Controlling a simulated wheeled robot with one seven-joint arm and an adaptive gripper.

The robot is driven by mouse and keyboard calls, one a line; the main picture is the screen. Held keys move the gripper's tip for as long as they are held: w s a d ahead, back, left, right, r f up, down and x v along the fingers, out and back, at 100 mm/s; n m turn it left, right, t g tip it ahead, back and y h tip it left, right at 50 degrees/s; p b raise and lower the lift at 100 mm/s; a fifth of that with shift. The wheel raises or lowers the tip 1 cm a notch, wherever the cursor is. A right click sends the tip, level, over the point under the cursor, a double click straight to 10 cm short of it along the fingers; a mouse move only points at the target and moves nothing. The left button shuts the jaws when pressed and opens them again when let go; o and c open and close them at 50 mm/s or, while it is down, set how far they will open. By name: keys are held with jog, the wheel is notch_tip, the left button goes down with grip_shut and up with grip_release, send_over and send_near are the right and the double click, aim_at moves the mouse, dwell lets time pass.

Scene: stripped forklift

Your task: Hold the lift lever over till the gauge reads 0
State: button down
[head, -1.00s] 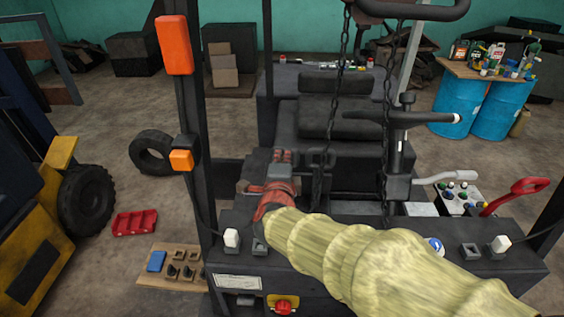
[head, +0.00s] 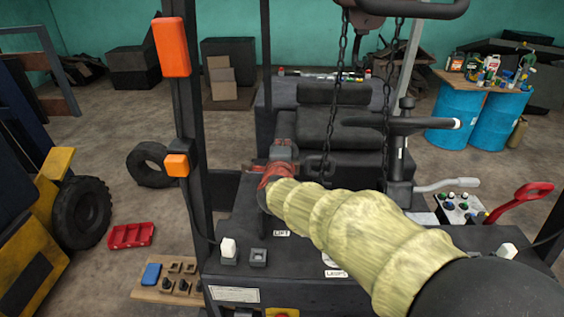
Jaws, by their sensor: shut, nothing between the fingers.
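My gripper (head: 281,152), red and dark grey, is shut and empty at the end of my yellow-sleeved arm. It is over the far edge of the dark control panel (head: 240,272), in front of the seat. A LIFT label (head: 281,233) shows on the panel just left of my sleeve. I cannot make out the lift lever; my arm hides much of the panel beside the label. A pale round piece with lettering (head: 333,272) shows partly under my sleeve. No gauge reading is legible.
A dark mast post (head: 185,110) with orange lamps rises at the left. White-topped pieces (head: 228,247) stand on the panel. A red-handled lever (head: 525,198) is at the right.

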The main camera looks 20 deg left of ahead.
jog(key=x, duration=0.2)
jog(key=shift+w+a, duration=0.1)
jog(key=shift+w, duration=0.2)
jog(key=shift+f, duration=0.4)
dwell(2.7)
jog(key=shift+r, duration=0.1)
dwell(1.5)
